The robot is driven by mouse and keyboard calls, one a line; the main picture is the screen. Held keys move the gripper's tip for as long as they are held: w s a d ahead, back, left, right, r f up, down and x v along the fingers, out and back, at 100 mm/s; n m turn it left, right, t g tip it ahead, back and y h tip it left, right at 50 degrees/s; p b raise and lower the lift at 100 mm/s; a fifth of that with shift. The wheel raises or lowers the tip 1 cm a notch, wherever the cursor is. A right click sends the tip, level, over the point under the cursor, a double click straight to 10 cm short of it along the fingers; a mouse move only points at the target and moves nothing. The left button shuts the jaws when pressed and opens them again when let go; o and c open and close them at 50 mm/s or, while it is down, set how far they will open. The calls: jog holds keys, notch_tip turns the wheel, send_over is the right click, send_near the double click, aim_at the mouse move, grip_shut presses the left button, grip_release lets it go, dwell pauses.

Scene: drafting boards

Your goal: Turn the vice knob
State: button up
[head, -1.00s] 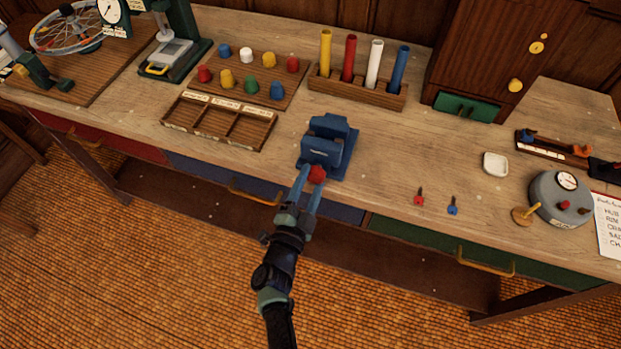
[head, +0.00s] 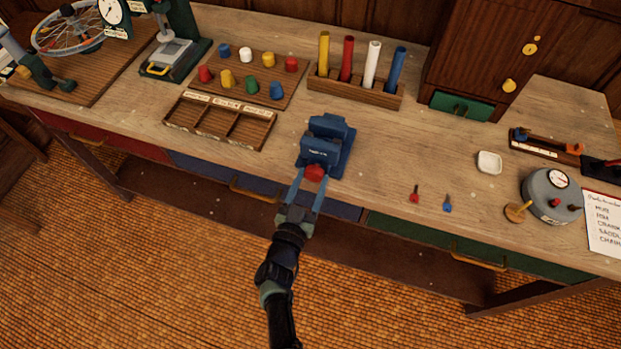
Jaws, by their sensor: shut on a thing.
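The blue vice (head: 327,143) stands near the front edge of the wooden workbench. Its red knob (head: 315,173) sticks out from the front of the vice, facing my arm. My gripper (head: 307,181) reaches up from below, with its two blue-grey fingers on either side of the red knob, and is shut on it. Part of the knob's sides is hidden by the fingers.
A compartment tray (head: 219,119) and a board of coloured pegs (head: 247,80) lie left of the vice. A rack with coloured tubes (head: 355,91) is behind it. Small red (head: 414,194) and blue (head: 447,204) pieces lie to the right. Bench between is clear.

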jog(key=n+p, duration=0.1)
jog(key=n, duration=0.5)
jog(key=n+p, duration=0.1)
jog(key=n, duration=0.4)
jog(key=shift+d+n, duration=0.1)
jog(key=shift+n, duration=0.3)
jog(key=n, duration=0.5)
jog(key=shift+r+n+p, duration=0.1)
jog(key=shift+n+p, duration=0.2)
jog(key=shift+p, duration=0.1)
jog(key=n, duration=0.5)
jog(key=shift+n, duration=0.3)
jog(key=o, duration=1.4)
jog(key=shift+r, duration=0.1)
jog(key=shift+c, duration=0.2)
